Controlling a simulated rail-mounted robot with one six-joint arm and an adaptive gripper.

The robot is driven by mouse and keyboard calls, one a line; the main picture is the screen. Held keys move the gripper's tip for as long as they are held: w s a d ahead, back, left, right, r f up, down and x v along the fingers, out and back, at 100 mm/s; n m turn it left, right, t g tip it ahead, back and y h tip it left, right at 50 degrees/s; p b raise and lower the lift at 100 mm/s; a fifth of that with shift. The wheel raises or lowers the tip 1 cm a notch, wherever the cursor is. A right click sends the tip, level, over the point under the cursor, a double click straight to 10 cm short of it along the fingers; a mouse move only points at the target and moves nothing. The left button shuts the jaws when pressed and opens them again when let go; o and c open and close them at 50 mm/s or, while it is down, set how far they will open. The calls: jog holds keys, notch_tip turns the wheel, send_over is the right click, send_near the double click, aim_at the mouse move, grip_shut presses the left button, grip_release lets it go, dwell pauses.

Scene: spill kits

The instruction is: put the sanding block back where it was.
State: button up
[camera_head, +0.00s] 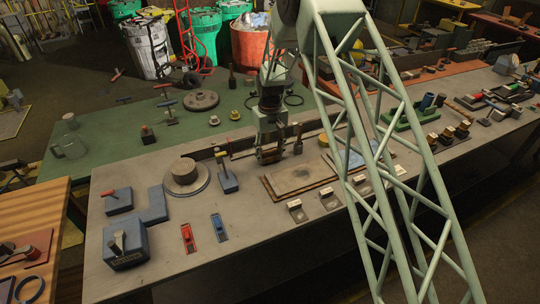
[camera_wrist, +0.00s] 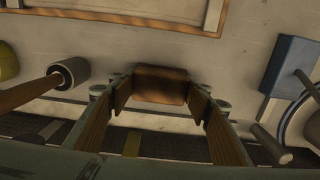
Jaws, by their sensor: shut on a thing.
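The sanding block (camera_wrist: 160,84) is a small brown block between my fingertips in the wrist view. My gripper (camera_wrist: 160,92) is shut on it, with one finger at each side. In the head view my gripper (camera_head: 270,155) points down low over the grey bench (camera_head: 165,255), behind the wood-edged tray. The block is too small and hidden to make out there. I cannot tell whether it touches the bench.
The wood-edged tray (camera_head: 268,188) lies in front of my gripper; its rim (camera_wrist: 110,17) crosses the wrist view's top. A dark cylinder with a wooden handle (camera_wrist: 70,71) is at left, a blue block tool (camera_wrist: 289,62) at right. A round stepped disc (camera_head: 186,177) stands further left.

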aim_at(270, 153)
jog(key=shift+f, duration=0.1)
jog(key=o, duration=0.9)
jog(key=shift+r, duration=6.15)
